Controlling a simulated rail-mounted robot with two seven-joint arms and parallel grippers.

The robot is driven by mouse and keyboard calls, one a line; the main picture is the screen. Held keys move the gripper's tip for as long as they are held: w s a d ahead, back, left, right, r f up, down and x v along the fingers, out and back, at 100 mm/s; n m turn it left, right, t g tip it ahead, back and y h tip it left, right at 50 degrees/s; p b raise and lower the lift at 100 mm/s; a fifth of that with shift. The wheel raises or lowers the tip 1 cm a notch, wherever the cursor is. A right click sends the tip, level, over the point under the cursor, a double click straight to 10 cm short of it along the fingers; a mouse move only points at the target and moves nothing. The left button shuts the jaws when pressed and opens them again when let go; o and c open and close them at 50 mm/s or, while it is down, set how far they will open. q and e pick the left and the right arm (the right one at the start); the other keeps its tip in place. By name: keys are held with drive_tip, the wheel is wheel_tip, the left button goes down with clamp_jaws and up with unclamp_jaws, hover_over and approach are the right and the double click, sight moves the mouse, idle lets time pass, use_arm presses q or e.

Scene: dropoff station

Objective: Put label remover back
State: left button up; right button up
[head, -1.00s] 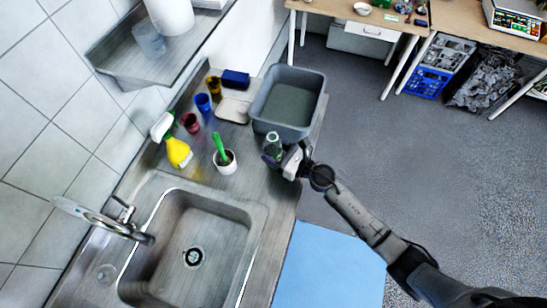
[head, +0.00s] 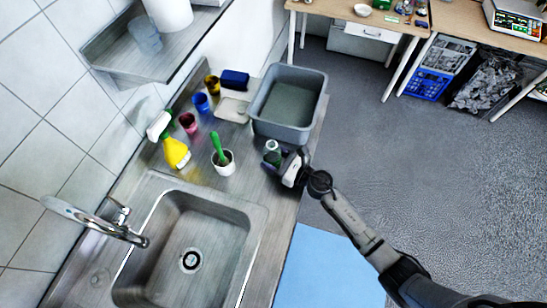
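A small clear bottle with a greenish tint (head: 272,154), which seems to be the label remover, is at the fingers of my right gripper (head: 279,159), just in front of the grey tub. The gripper reaches it from the right and appears shut on it. The fingertips are partly hidden by the hand and the bottle. I cannot tell whether the bottle's base touches the steel counter (head: 242,190). My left gripper is not in view.
A grey tub (head: 263,125) stands behind the bottle. The sink (head: 160,255) lies in front. Bare counter lies between cup and gripper.

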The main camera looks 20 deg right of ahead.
drive_tip(key=o, duration=0.4)
drive_tip(key=shift+r, duration=0.15)
